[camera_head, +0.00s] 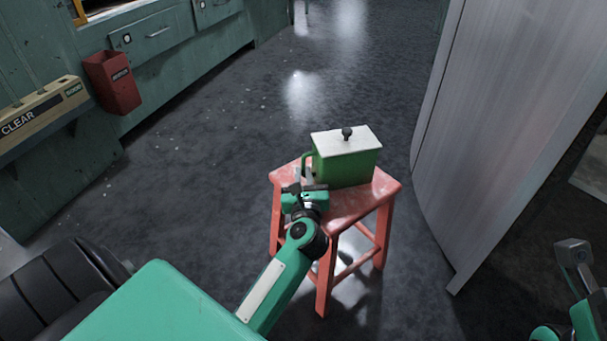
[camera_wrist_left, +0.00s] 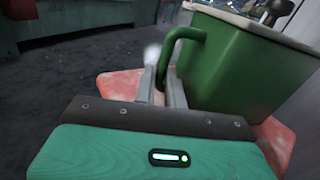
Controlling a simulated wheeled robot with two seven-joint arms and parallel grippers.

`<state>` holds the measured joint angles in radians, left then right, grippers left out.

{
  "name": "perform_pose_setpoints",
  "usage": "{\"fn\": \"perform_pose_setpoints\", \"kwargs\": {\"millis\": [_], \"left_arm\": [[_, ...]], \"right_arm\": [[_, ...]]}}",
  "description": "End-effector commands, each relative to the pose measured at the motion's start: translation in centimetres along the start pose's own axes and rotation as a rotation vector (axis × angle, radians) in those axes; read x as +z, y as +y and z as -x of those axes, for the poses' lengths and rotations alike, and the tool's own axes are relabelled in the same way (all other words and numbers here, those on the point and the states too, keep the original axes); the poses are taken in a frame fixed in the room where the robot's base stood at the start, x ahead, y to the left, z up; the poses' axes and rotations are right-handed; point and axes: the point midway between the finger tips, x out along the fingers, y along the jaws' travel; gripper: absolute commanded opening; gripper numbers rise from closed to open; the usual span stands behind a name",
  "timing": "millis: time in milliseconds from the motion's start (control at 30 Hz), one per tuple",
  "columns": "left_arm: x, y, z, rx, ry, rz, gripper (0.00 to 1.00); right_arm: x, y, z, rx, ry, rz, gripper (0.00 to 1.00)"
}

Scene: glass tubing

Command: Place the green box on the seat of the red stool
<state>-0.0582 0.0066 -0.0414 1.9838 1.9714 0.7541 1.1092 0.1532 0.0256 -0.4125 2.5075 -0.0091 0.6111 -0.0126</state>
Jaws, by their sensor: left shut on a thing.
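The green box (camera_head: 347,167) has a white lid with a dark knob and a handle on its left side. It appears upright over the seat of the red stool (camera_head: 352,206), toward the back; I cannot tell whether its base touches the seat. My left gripper (camera_head: 304,178) is shut on the box's handle. In the left wrist view the green box (camera_wrist_left: 240,65) fills the upper right, with the fingers (camera_wrist_left: 163,85) at its handle and the red seat (camera_wrist_left: 118,84) below. My right gripper (camera_head: 574,252) is at the right edge, its fingers not clear.
A grey panel (camera_head: 510,120) stands close to the right of the stool. Teal cabinets (camera_head: 180,50) line the left, with a red bin (camera_head: 112,82) and a cream box marked CLEAR (camera_head: 40,120). The dark floor (camera_head: 220,150) around the stool is mostly clear.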

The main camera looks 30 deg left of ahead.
Motion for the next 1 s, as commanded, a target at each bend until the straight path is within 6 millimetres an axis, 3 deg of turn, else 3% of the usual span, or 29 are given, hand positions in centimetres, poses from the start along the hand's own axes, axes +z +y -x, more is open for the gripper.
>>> {"fn": "perform_pose_setpoints", "kwargs": {"millis": [200, 233, 333, 700, 867, 1000], "left_arm": [[0.1, 0.0, 0.0, -0.001, -0.005, 0.005, 0.0], [-0.2, 0.0, 0.0, 0.001, 0.0, 0.0, 0.15], [-0.2, 0.0, 0.0, 0.0, 0.0, 0.0, 0.33], [0.1, 0.0, 0.3, 0.0, 0.001, 0.0, 0.33], [0.1, 0.0, 2.5, 0.0, 0.004, -0.001, 0.33], [0.1, 0.0, 5.4, 0.0, 0.005, -0.002, 0.33]], "right_arm": [[0.0, 0.0, 0.1, 0.0, 0.0, 0.0, 0.36], [0.0, 0.0, 0.0, -0.001, 0.001, -0.001, 0.36], [0.0, 0.0, -0.1, -0.002, 0.004, -0.001, 0.36], [-0.1, 0.0, -0.3, -0.002, 0.006, 0.0, 0.36], [0.0, 0.2, -0.4, 0.005, -0.002, 0.005, 0.36], [-0.1, 0.5, -0.1, 0.012, -0.013, 0.014, 0.36]]}}
